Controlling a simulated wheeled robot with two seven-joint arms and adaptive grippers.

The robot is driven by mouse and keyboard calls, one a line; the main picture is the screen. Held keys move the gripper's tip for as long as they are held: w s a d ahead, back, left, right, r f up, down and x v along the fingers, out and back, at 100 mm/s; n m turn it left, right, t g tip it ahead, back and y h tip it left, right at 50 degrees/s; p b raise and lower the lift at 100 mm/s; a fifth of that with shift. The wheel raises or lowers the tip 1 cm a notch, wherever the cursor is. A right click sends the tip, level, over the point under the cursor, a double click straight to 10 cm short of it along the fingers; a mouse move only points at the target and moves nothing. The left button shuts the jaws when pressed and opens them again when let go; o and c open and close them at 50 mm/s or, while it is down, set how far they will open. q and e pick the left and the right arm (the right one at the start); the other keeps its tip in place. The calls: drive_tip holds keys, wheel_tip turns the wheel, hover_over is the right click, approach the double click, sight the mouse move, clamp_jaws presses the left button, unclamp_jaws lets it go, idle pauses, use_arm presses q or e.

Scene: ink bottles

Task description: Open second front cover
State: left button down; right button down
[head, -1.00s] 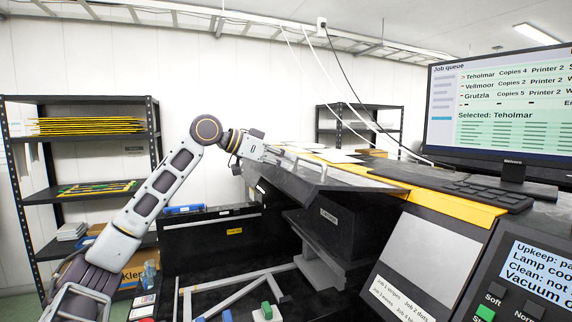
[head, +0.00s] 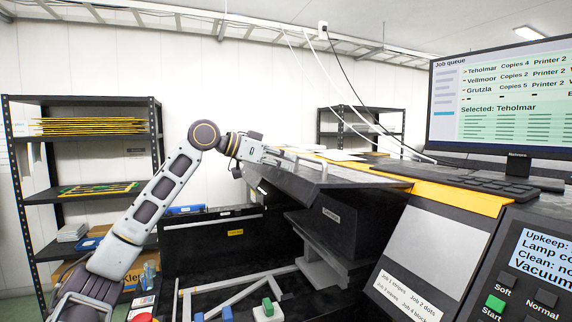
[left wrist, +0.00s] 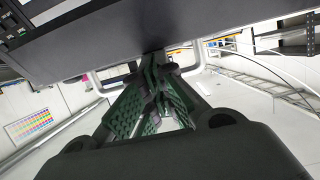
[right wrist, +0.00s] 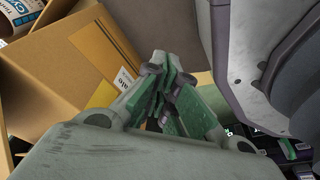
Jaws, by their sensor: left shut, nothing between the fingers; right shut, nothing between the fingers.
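A dark cover panel (head: 300,182) stands out from the front of the printer, tilted, with a pale bar handle (head: 308,163) along its upper side. My left gripper (head: 279,157) is at that handle, by the panel's left end. In the left wrist view my left gripper (left wrist: 153,75) is shut and empty, its tips close to the dark panel (left wrist: 210,32) and between parts of a grey bar (left wrist: 105,82). I cannot tell whether they touch. My right gripper (right wrist: 165,80) is shut and empty in the right wrist view. It is outside the head view.
Below the panel is an open dark bay with a grey frame (head: 240,292) and a green-topped block (head: 268,308). A sloped control console (head: 430,250) and a monitor (head: 500,100) stand at right. Shelves (head: 85,190) stand at left. Cardboard boxes (right wrist: 60,70) lie close to my right gripper.

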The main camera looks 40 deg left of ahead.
sight(290, 173)
use_arm(q)
drive_tip(key=shift+s+f+b, duration=0.15)
drive_tip(key=shift+f+b, duration=1)
drive_tip(key=shift+b, duration=0.65)
drive_tip(key=shift+a+f+t+b, duration=0.1)
drive_tip(key=shift+f+t+b, duration=0.3)
drive_tip(key=shift+b, duration=0.3)
drive_tip(key=shift+s+f+b, duration=0.1)
drive_tip(key=shift+f+b, duration=0.35)
drive_tip(key=shift+b, duration=0.35)
use_arm(e)
drive_tip(key=w+a+r, duration=0.2)
drive_tip(key=a+r, duration=0.1)
drive_tip(key=r, duration=0.5)
drive_tip(key=w+a+r+y, duration=0.1)
drive_tip(key=w+a+r, duration=0.2)
drive_tip(key=r, duration=0.6)
drive_tip(key=shift+g, duration=0.3)
use_arm(q)
drive_tip(key=shift+r, duration=0.1)
use_arm(e)
drive_tip(key=shift+f, duration=0.15)
